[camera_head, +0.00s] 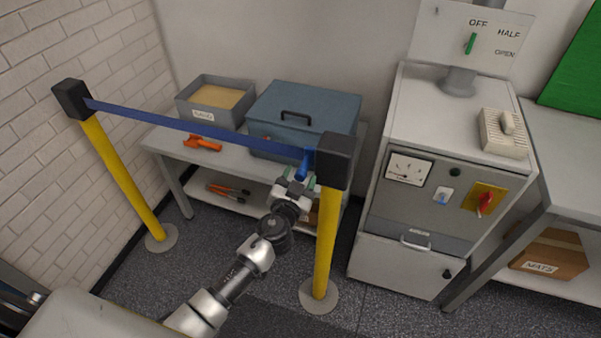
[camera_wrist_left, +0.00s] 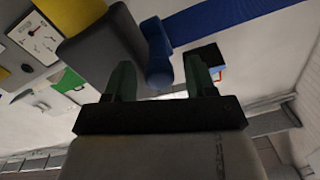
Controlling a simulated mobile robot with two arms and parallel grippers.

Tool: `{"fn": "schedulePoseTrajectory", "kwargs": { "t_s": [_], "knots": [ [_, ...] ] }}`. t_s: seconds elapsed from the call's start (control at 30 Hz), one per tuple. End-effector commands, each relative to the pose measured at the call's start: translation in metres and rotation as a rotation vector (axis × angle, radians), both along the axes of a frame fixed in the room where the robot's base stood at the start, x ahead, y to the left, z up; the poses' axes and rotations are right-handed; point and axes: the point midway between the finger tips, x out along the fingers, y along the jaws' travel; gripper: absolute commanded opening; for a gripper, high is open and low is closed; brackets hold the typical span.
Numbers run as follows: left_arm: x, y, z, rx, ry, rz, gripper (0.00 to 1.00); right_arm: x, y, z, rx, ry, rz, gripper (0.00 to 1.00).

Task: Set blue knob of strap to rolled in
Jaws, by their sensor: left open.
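The blue strap (camera_head: 200,124) runs stretched between the black heads of two yellow posts. Its blue knob (camera_head: 305,163) is at the strap's right end, beside the right post's black head (camera_head: 334,160). My left gripper (camera_head: 299,185) is just below the knob. In the left wrist view the blue knob (camera_wrist_left: 157,62) hangs between the two open green fingers (camera_wrist_left: 160,82), nearer the left finger; whether it touches them I cannot tell. The strap (camera_wrist_left: 225,20) leads off to the upper right there. My right gripper is not in view.
Behind the strap, a grey table (camera_head: 163,145) holds a sand box (camera_head: 208,117), a blue case (camera_head: 330,105) and an orange tool (camera_head: 202,144). A grey cabinet (camera_head: 385,225) with a gauge and red switch stands at right.

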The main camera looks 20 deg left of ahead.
Motion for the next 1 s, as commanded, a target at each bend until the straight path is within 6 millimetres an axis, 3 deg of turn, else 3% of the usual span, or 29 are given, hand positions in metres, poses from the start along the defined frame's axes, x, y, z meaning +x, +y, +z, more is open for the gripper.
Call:
{"fn": "schedulePoseTrajectory", "kwargs": {
  "t_s": [0.13, 0.43, 0.8, 1.0],
  "knots": [
    [0.0102, -0.0003, 0.0001, 0.000, 0.000, -0.001, 0.56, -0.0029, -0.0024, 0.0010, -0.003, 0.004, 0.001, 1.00],
    [0.0116, -0.0003, -0.0004, 0.000, 0.001, -0.001, 0.54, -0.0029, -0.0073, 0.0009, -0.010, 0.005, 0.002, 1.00],
    [0.0113, -0.0002, -0.0005, -0.001, 0.001, -0.001, 0.00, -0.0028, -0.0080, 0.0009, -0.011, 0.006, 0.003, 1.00],
    [0.0114, 0.0017, -0.0007, 0.000, 0.001, -0.001, 0.00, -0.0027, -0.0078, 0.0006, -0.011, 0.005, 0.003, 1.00]
  ]
}}
